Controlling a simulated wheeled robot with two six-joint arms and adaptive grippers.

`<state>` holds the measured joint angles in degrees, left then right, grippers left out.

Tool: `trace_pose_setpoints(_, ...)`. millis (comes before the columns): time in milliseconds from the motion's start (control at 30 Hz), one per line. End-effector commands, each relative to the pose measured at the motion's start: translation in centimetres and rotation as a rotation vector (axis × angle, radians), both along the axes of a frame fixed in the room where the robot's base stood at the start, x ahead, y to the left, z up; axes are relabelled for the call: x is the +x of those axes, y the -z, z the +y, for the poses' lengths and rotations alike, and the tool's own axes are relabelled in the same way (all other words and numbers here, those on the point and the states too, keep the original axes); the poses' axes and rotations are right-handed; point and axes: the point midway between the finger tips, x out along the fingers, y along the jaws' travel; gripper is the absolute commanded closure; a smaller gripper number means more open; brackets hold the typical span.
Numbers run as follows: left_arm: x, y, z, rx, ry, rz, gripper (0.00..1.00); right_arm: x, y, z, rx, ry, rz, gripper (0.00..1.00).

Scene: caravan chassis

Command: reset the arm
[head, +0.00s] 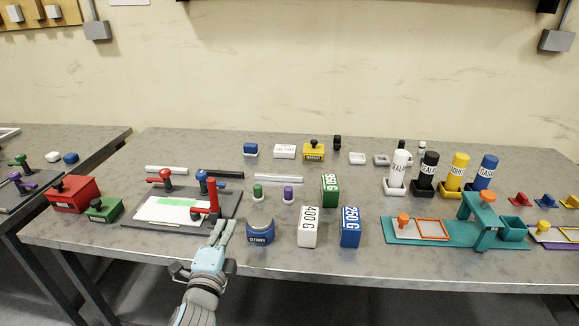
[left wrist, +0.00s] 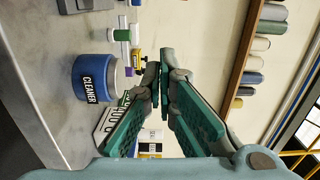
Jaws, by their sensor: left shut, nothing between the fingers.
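My left gripper (head: 220,234) is at the front edge of the grey table in the head view, its light-blue arm coming up from below. It is shut and empty. In the left wrist view its teal fingers (left wrist: 155,78) come together at the tips with nothing held between them. The fingers are just left of the blue cleaner jar (head: 260,226) and in front of the dark board (head: 150,220) with the red lever (head: 211,197). The jar also shows in the left wrist view (left wrist: 96,78). My right gripper is not in view.
A white 400 G block (head: 308,228) and a blue 250 G block (head: 350,227) stand right of the jar, a green block (head: 330,190) behind them. Red (head: 73,193) and green (head: 103,210) boxes are at the left. A teal fixture (head: 455,236) is at the right.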

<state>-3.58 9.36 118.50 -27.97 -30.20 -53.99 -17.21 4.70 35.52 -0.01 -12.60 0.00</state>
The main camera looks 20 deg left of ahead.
Motion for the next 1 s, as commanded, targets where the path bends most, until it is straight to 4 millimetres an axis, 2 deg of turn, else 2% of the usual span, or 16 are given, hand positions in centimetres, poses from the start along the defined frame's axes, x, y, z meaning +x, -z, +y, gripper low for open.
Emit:
trace_pose_setpoints(67,-0.2,0.3,0.0,-0.017,-0.004,0.01,1.0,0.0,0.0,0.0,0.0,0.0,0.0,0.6)
trace_pose_setpoints(133,-1.1,1.8,0.2,-0.097,-0.022,0.051,1.0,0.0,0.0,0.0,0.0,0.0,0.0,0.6)
trace_pose_setpoints(167,-1.8,2.9,0.3,-0.157,-0.035,0.081,1.0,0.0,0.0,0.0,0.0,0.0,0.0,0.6)
trace_pose_setpoints(233,-4.4,6.3,0.5,-0.342,-0.091,0.179,1.0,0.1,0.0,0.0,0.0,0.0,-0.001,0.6)
trace_pose_setpoints(300,-7.7,10.0,0.2,-0.548,-0.169,0.291,1.0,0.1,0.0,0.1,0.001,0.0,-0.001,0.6)
trace_pose_setpoints(400,-13.0,14.2,-0.9,-0.804,-0.3,0.44,1.0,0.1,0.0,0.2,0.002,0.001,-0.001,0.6)
trace_pose_setpoints(500,-18.0,17.1,-2.2,-0.995,-0.436,0.568,1.0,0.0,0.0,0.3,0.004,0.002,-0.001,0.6)
trace_pose_setpoints(600,-22.8,18.9,-3.6,-1.14,-0.574,0.68,1.0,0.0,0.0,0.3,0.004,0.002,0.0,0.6)
trace_pose_setpoints(733,-29.1,20.2,-5.4,-1.284,-0.766,0.814,1.0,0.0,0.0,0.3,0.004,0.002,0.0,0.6)
trace_pose_setpoints(833,-27.8,25.1,-4.8,-1.276,-0.787,0.824,1.0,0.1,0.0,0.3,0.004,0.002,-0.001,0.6)
trace_pose_setpoints(1000,-28.1,33.2,-4.0,-1.269,-0.825,0.849,1.0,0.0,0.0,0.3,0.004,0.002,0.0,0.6)
